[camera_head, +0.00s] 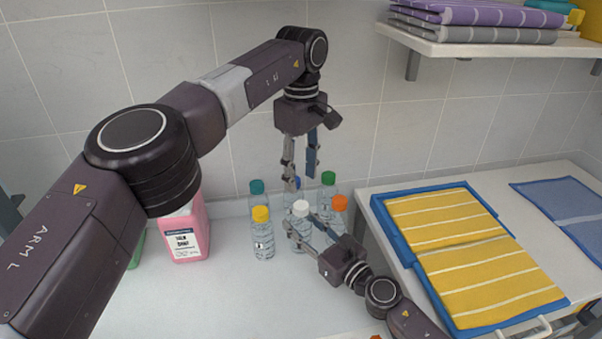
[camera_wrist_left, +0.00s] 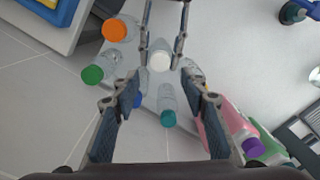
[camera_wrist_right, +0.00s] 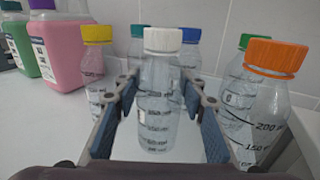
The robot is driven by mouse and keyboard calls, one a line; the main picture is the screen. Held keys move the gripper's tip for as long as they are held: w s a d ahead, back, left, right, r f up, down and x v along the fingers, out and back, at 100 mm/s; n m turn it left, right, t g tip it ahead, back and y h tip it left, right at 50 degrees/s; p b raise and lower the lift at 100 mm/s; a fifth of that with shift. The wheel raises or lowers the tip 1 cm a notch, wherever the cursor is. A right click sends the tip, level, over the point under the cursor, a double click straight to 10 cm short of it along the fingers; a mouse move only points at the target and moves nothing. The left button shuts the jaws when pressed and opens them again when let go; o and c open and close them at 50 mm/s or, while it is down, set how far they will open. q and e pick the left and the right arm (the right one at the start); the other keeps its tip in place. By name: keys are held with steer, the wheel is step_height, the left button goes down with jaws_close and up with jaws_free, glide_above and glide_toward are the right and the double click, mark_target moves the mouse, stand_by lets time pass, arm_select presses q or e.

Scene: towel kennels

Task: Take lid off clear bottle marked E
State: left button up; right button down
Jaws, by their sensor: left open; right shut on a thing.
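My right gripper (camera_head: 302,222) is shut on a clear bottle with a white lid (camera_head: 301,208). In the right wrist view this bottle (camera_wrist_right: 158,100) stands upright between the fingers, its lid on. Its marking is too small or hidden to read as E. My left gripper (camera_head: 301,174) is open and empty, pointing down above the bottles; in the left wrist view the white lid (camera_wrist_left: 159,55) shows beyond its fingertips. Other clear bottles have yellow (camera_head: 261,214), teal (camera_head: 257,186), blue (camera_wrist_right: 191,35), green (camera_head: 328,178) and orange (camera_head: 339,202) lids.
A pink jug (camera_head: 186,236) and a green jug (camera_wrist_right: 18,45) stand left of the bottles. A blue tray (camera_head: 430,290) with yellow striped towels is at the right. The tiled wall is close behind, and a shelf (camera_head: 480,46) is above right.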

mark_target(301, 205)
arm_select(q)
steer(key=m, duration=0.6)
steer(key=shift+m, duration=0.3)
steer(key=m, duration=0.5)
steer(key=shift+f+m, duration=0.3)
steer(key=shift+f, duration=3.7)
